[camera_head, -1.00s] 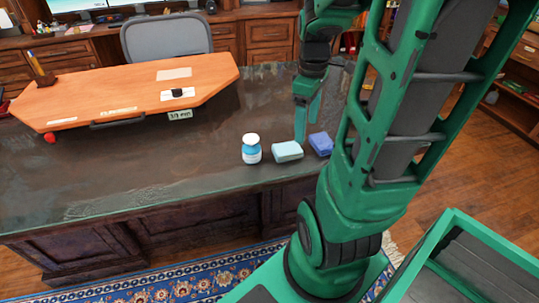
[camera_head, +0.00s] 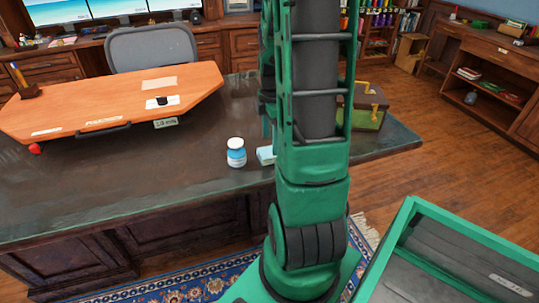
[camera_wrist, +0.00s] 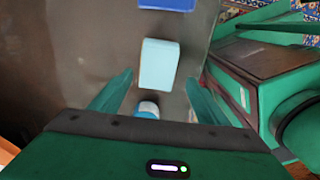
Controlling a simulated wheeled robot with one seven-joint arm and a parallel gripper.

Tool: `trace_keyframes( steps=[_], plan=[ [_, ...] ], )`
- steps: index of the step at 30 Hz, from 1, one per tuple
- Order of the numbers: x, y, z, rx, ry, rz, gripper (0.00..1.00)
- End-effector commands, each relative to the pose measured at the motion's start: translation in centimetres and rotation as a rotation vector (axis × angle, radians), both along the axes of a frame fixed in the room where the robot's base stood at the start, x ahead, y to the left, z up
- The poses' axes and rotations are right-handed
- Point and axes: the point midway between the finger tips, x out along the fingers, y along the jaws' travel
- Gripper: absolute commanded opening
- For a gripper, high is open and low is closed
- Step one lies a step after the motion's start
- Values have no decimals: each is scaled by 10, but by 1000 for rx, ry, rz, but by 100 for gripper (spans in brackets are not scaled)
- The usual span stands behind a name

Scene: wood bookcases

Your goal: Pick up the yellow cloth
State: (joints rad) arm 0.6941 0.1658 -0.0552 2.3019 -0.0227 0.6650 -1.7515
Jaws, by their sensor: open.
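I cannot make out a yellow cloth in either view. A pale blue block (camera_head: 265,155) lies on the desk, partly behind my arm, and shows whole in the wrist view (camera_wrist: 160,64). A darker blue block (camera_wrist: 167,4) is at the top edge of the wrist view. A blue bottle with a white cap (camera_head: 236,153) stands left of the pale block. My gripper (camera_wrist: 160,78) is open and empty, its fingers apart in the wrist view with the pale block beyond and between them. In the head view my arm hides most of the gripper.
A dark case with a yellow handle and yellow-green front (camera_head: 369,112) stands on the desk's right part. An orange board (camera_head: 110,100) and red berry-like object (camera_head: 35,149) lie left. Desk (camera_head: 130,190) is clear in front. A grey chair (camera_head: 150,48) stands behind.

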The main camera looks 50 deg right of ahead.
Motion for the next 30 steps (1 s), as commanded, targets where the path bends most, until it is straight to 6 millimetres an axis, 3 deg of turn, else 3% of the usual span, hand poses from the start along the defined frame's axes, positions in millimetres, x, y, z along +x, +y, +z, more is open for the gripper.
trace_keyframes(
  steps=[12,22,27,30],
  plan=[
    [0,-7,-46,2,3,-1,69],
    [1,-7,-53,-1,-1,-1,69],
    [1,-7,-53,-1,-1,-1,30],
    [1,-7,-53,-1,-1,-1,21]
  ],
)
